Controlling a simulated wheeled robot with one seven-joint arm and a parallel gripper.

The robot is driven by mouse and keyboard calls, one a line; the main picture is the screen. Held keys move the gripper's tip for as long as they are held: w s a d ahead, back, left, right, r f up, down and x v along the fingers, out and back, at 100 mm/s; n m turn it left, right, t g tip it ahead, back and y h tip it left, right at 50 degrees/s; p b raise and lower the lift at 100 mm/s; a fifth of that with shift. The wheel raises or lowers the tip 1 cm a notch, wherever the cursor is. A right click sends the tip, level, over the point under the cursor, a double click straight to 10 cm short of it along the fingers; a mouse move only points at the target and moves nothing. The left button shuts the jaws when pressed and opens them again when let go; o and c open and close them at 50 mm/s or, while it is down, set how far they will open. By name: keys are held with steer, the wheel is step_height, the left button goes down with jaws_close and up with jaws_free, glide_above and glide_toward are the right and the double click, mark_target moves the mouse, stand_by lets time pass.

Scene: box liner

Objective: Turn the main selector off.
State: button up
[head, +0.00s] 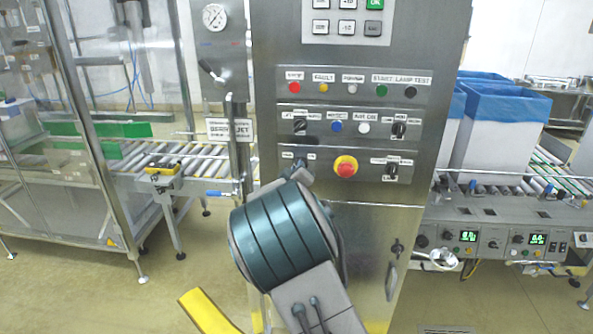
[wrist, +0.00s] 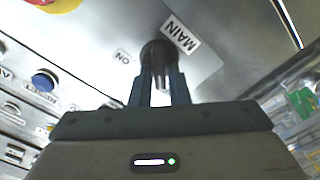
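The main selector is a dark round knob (wrist: 158,52) with a grey handle on the steel panel. In the wrist view the MAIN label (wrist: 180,38) lies to its right and a small ON label (wrist: 123,56) to its left. My gripper (wrist: 161,76) has its two blue-grey fingers close together, one on each side of the handle, with the handle filling the gap at the tips. In the head view my gripper (head: 298,170) is at the left of the lowest control row, and my wrist hides much of the selector. The selector's pointing direction is not clear.
A red emergency button on yellow (head: 345,166) sits right of the selector, with another black selector (head: 391,172) beyond it. A blue button (head: 336,127) and a white button (head: 363,128) are in the row above. Conveyors flank the cabinet.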

steer(key=shift+o, duration=1.2)
steer(key=s+b, duration=0.2)
steer(key=s, duration=1.2)
steer(key=shift+a, duration=0.3)
steer(key=shift+w, duration=0.1)
